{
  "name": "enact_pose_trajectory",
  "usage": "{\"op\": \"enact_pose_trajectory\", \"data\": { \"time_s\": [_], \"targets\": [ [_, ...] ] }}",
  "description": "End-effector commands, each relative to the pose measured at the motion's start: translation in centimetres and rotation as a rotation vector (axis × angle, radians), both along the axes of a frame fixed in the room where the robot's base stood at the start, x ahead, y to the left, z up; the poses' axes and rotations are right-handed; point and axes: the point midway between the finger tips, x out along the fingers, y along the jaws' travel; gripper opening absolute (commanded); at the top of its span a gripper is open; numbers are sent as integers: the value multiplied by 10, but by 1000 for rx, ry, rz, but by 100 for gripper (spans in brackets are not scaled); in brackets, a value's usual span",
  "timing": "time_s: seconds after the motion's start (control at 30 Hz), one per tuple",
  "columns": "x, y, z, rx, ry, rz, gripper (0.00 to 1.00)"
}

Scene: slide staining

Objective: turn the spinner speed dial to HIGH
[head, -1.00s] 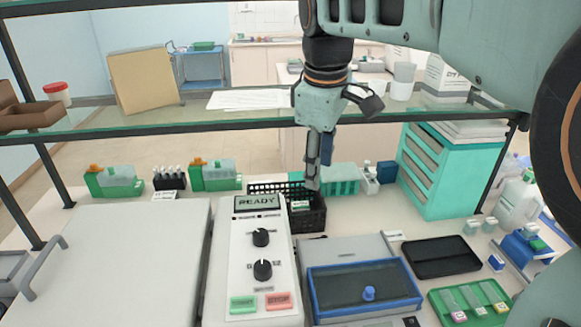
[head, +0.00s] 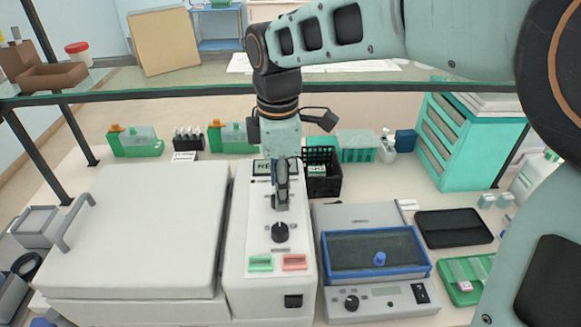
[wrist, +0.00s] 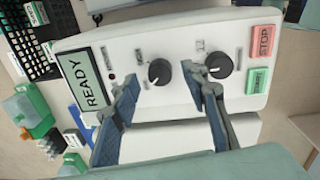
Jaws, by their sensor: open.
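The spinner (head: 240,245) is a white unit with a READY display, two black dials and green and red buttons. In the wrist view, the dial nearer the display (wrist: 159,72) lies between my finger ends, and the other dial (wrist: 220,66) is just beyond the right-hand finger. Their labels are too small to read, so I cannot tell which is the speed dial. My gripper (head: 281,203) is open over the panel, pointing down. In the head view it hides the upper dial, while the lower dial (head: 280,232) shows. Contact with a dial cannot be told.
A large white lidded box (head: 140,235) stands left of the spinner. A blue-framed device (head: 375,252) stands at its right. A black basket (head: 325,185) is behind it. A shelf edge (head: 400,88) crosses behind my arm.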

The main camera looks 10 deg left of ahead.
Motion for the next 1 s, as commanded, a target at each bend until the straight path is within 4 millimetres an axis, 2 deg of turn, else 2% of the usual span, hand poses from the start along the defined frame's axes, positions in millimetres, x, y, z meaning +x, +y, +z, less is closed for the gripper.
{"op": "enact_pose_trajectory", "data": {
  "time_s": [0.2, 0.5, 0.87, 1.0],
  "targets": [
    [1, 0, -19, 0, 0, 0, 41],
    [1, 1, -21, 0, -1, -1, 41],
    [1, 0, -21, 0, -1, -1, 2],
    [1, 0, -21, 0, -2, -3, 0]
  ]
}}
